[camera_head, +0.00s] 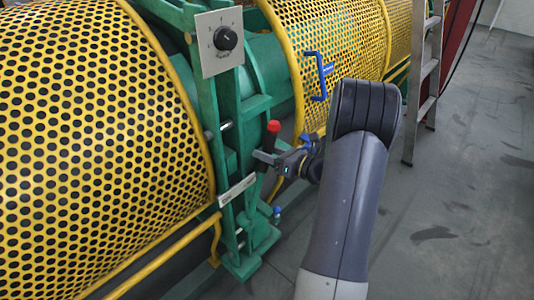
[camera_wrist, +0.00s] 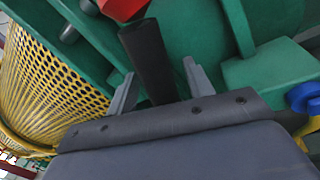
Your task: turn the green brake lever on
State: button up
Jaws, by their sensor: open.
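A lever with a red knob (camera_head: 272,127) and a dark shaft (camera_head: 268,145) stands upright at the green frame (camera_head: 240,200) in the head view. No other brake lever is clear to me, and this one's visible handle is red and black rather than green. My gripper (camera_head: 266,159) is at the lever, just below the red knob. In the wrist view the black shaft (camera_wrist: 147,55) stands between the two open fingers of my gripper (camera_wrist: 159,70), with the red knob (camera_wrist: 122,8) at the top edge. The shaft's lower end is hidden by the gripper body.
Yellow perforated guards (camera_head: 95,130) flank the green frame. A dial panel (camera_head: 218,45) is above the lever, and a blue handle (camera_head: 318,75) is up and right. A ladder (camera_head: 424,85) stands at the right. The grey floor (camera_head: 460,200) at right is clear.

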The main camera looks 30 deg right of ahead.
grip_shut()
dwell(0.6)
